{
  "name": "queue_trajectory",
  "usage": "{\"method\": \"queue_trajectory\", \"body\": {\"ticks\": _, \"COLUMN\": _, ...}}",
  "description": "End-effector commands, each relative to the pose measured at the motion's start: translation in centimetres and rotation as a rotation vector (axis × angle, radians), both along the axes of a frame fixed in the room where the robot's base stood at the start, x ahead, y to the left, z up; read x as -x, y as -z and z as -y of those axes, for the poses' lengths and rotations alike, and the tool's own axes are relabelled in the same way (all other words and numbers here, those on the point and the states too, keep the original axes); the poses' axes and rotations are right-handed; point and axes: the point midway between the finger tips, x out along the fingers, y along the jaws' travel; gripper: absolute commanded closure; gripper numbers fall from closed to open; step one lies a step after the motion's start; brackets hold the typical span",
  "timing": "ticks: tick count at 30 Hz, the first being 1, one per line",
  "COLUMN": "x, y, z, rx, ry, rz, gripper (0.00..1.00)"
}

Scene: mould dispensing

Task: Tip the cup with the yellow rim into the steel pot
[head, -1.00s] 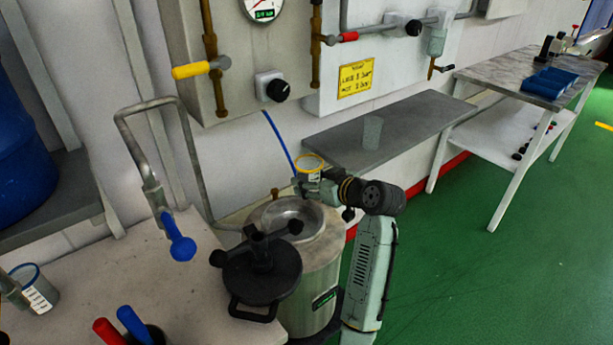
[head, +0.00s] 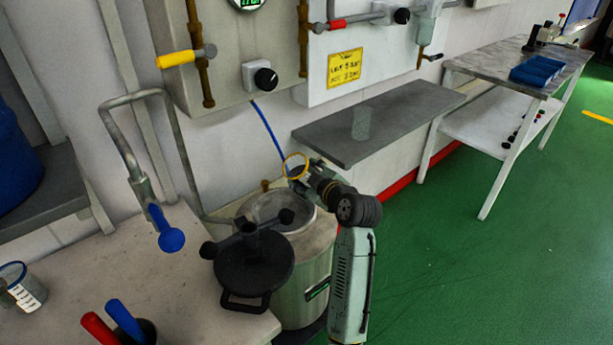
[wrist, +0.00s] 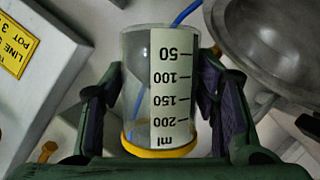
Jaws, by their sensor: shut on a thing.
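The clear cup with the yellow rim (head: 296,166) is held in my gripper (head: 308,174) above the back right edge of the steel pot (head: 318,268). Its rim shows as a wide ring, so the cup is tilted. In the wrist view the cup (wrist: 138,75) sits between both fingers, with its white scale label facing the camera and its yellow rim at the bottom. No pouring stream is visible, and I cannot tell whether the cup holds anything. The pot's open bowl (wrist: 285,45) shows at the upper right of the wrist view.
A black lid with a handle (head: 252,268) is at the pot's front left. A blue-tipped pipe (head: 170,238) hangs over the bench at left. A blue-rimmed cup (head: 25,290) stands on that bench. A grey shelf (head: 400,112) with a clear cup (head: 361,122) lies behind my gripper.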

Motion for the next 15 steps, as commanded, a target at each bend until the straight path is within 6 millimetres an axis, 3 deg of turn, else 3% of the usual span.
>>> {"method": "queue_trajectory", "body": {"ticks": 15, "x": -0.01, "y": 0.55, "z": 0.09, "rx": 0.095, "ry": 0.001, "rz": 0.071, "gripper": 0.80}}
